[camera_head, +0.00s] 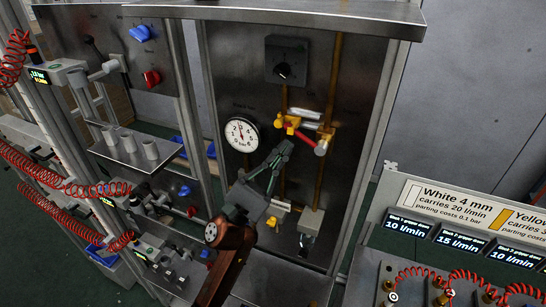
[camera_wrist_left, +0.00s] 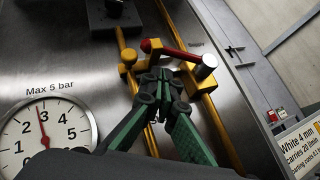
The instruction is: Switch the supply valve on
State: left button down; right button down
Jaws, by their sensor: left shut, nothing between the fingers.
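The supply valve (camera_head: 291,122) is a yellow fitting on a pipe of the steel panel. Its red lever (camera_head: 306,139) slants down to the right in the head view and ends in a grey cap. In the left wrist view the red lever (camera_wrist_left: 176,52) runs across from the left yellow pipe towards the right one, with the grey cap (camera_wrist_left: 206,65) at its right end. My left gripper (camera_head: 284,149) is shut and empty, just below the lever. In the left wrist view its fingertips (camera_wrist_left: 158,78) lie under the lever; I cannot tell whether they touch it. My right gripper is not in view.
A black knob box (camera_head: 286,60) is above. Yellow pipes run vertically beside the gripper. A panel with hoses and displays (camera_head: 458,240) stands at the right.

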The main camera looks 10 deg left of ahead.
pick_arm(q)
jog(key=shift+s+d+r+p, duration=0.15)
jog(key=shift+d+r+p, duration=0.05)
jog(key=shift+r, duration=0.25)
jog(key=shift+s+d+r+p, duration=0.15)
jog(key=shift+r, duration=0.25)
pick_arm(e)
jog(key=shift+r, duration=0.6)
pick_arm(q)
jog(key=shift+r+m+g+h, duration=0.2)
jog(key=shift+m+g, duration=0.35)
jog(key=shift+m, duration=0.05)
jog(key=shift+r+m+g+h, duration=0.2)
jog(key=shift+m+g, duration=0.35)
jog(key=shift+m, duration=0.05)
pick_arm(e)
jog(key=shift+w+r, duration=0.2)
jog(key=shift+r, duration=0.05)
